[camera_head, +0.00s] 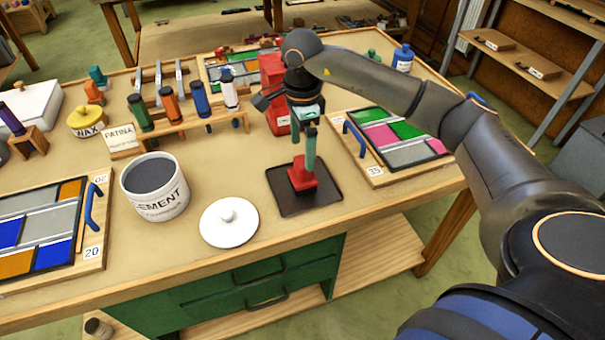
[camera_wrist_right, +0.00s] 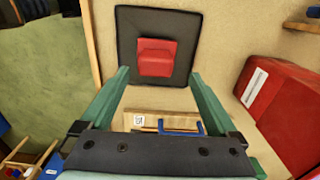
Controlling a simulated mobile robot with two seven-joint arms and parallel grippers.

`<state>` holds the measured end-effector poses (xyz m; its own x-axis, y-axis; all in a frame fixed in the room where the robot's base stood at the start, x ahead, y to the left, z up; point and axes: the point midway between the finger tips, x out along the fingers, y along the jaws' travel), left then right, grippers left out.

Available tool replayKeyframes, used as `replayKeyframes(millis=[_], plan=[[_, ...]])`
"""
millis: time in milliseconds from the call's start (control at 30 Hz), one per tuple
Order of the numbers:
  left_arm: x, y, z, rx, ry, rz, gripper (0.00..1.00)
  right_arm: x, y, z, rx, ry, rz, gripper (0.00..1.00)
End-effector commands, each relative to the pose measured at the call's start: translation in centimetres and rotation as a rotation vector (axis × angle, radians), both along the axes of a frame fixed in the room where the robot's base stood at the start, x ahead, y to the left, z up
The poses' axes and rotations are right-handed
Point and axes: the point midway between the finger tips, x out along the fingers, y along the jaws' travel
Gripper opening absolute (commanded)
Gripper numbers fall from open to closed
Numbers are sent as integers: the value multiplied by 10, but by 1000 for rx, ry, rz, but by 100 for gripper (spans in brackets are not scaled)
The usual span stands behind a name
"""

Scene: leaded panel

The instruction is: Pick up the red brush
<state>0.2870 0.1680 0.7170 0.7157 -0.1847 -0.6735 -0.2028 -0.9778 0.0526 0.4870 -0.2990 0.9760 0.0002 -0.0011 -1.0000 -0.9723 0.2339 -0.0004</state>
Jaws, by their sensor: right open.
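The red brush (camera_head: 303,182) is a small red block with a raised, stepped top. It sits on a dark square tray (camera_head: 317,203) near the bench's front edge. In the right wrist view the brush (camera_wrist_right: 156,58) lies on the dark tray (camera_wrist_right: 128,22), just beyond the fingertips and between their lines. My right gripper (camera_head: 307,157) points down over the brush, its green fingers hiding part of it. In the wrist view its fingers (camera_wrist_right: 159,76) are apart with nothing between them. Whether a finger touches the brush cannot be told. My left gripper is not in view.
A white lid (camera_head: 229,222) and a cement tub (camera_head: 155,187) stand left of the tray. A panel board with a blue handle (camera_head: 354,139) lies to the right. A red box (camera_head: 272,82) and a bottle rack (camera_head: 180,125) stand behind.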

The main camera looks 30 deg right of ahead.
Motion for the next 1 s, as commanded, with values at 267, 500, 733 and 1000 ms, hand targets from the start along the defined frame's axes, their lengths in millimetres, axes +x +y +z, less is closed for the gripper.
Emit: replayKeyframes(millis=[267,500,733,1000], plan=[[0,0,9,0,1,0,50,-7,4,-39,1,3,0,95],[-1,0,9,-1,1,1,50,-6,3,-50,1,0,0,95],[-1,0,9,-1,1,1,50,-6,4,-50,1,0,1,83],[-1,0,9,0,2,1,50,-6,4,-50,1,0,1,52]])
